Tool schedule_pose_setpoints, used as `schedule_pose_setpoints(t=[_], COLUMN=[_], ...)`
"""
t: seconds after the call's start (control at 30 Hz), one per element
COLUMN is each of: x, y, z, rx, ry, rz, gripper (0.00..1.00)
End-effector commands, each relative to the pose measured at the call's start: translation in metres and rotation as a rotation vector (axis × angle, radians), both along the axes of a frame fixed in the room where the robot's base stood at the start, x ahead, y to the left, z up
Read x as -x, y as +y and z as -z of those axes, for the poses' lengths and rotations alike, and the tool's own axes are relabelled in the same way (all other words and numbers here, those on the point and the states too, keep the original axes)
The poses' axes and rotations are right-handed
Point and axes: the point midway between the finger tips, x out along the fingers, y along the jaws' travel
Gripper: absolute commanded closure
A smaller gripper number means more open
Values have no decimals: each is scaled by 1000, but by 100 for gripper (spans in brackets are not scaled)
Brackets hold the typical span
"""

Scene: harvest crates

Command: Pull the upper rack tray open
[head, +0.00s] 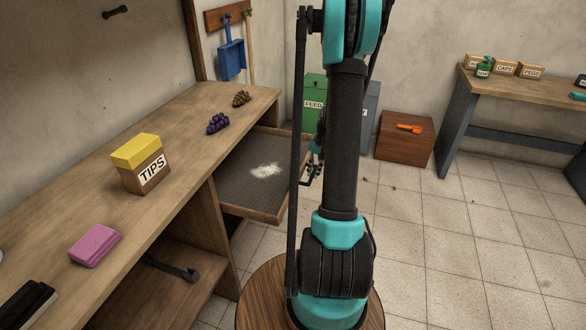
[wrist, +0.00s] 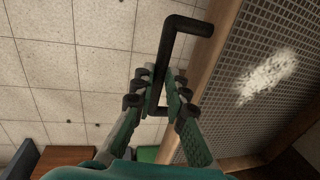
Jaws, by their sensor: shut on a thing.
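The upper rack tray (head: 250,212) has a wooden rim and a dark mesh floor with a white powdery patch. It stands well out from under the bench in the head view. In the wrist view, its mesh and wooden rim (wrist: 206,72) fill the right side. A black bent bar handle (wrist: 178,24) sticks out from the rim. My gripper (wrist: 160,92) is shut on the handle, one finger on each side of it. In the head view my gripper (head: 313,172) is small at the tray's right edge, partly hidden by my arm.
The wooden bench (head: 75,215) holds a TIPS box (head: 142,165), a pink block (head: 95,244), purple berries (head: 218,123) and a pine cone (head: 241,98). A green FEED bin (head: 313,98) and a brown crate (head: 404,148) stand behind.

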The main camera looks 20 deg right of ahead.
Motion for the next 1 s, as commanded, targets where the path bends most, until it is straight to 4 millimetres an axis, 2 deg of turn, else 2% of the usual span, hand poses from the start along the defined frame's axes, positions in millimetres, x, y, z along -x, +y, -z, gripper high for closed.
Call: schedule_pose_setpoints(t=[0.03, 0.1, 0.3, 0.8, 0.83, 1.0], x=[8, 16, 31, 36, 36, 36], y=[-12, -23, -43, -49, -49, -49], z=[0, 0, 0, 0, 0, 0], rx=[1, 1, -1, -1, -1, -1], ry=[-1, -1, -1, -1, -1, -1], rz=[5, 5, 3, -1, -1, -1], gripper=[100, 100, 100, 100, 84, 66])
